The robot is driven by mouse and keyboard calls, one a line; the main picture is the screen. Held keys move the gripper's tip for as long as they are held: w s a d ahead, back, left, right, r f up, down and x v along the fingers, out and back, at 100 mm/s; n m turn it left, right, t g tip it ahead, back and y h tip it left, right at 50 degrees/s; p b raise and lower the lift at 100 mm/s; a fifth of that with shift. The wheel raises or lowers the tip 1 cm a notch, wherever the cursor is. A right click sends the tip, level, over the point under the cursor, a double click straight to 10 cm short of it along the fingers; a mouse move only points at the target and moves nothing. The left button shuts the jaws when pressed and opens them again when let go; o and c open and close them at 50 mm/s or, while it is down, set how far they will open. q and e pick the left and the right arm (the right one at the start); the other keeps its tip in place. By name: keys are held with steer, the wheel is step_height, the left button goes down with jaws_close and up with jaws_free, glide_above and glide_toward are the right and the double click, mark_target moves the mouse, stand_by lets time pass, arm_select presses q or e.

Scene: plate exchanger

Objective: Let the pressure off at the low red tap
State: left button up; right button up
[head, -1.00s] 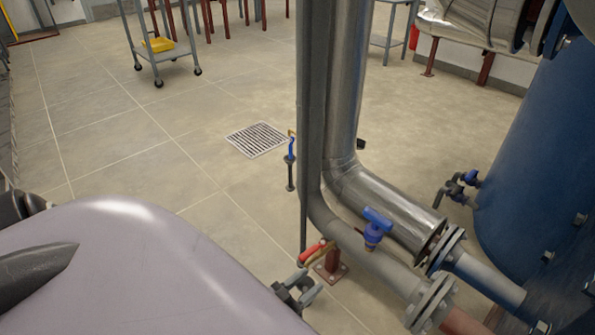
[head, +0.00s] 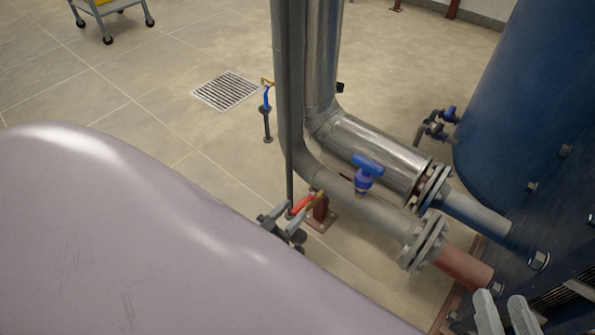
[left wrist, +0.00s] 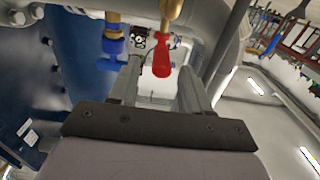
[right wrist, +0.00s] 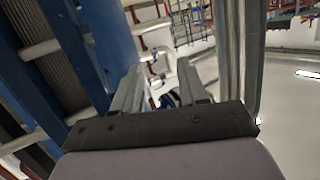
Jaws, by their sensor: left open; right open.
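The low red tap has a red lever handle (head: 300,205) on a brass body, low on the grey pipe's underside in the head view. In the left wrist view the red handle (left wrist: 161,58) hangs from brass, lined up between the fingertips. My left gripper (head: 283,219) is open, with its fingers beside the handle; contact cannot be told. It also shows in the left wrist view (left wrist: 158,82). My right gripper (head: 505,312) is open and empty at the lower right, near the blue plate frame. It also shows in the right wrist view (right wrist: 158,88).
A blue-handled valve (head: 366,172) sits on the same grey pipe (head: 375,215). A shiny clad pipe (head: 370,150) runs behind it. A blue tank (head: 520,100) stands at the right. A floor drain (head: 226,91) lies in open floor, with a small blue-handled tap (head: 267,102) beside it.

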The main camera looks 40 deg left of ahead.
mark_target(303, 202)
arm_select(q)
steer(key=shift+w+d+b, duration=0.15)
steer(key=shift+w+b, duration=0.25)
steer(key=shift+w, duration=1.4)
steer(key=shift+c, duration=0.3)
jaws_close()
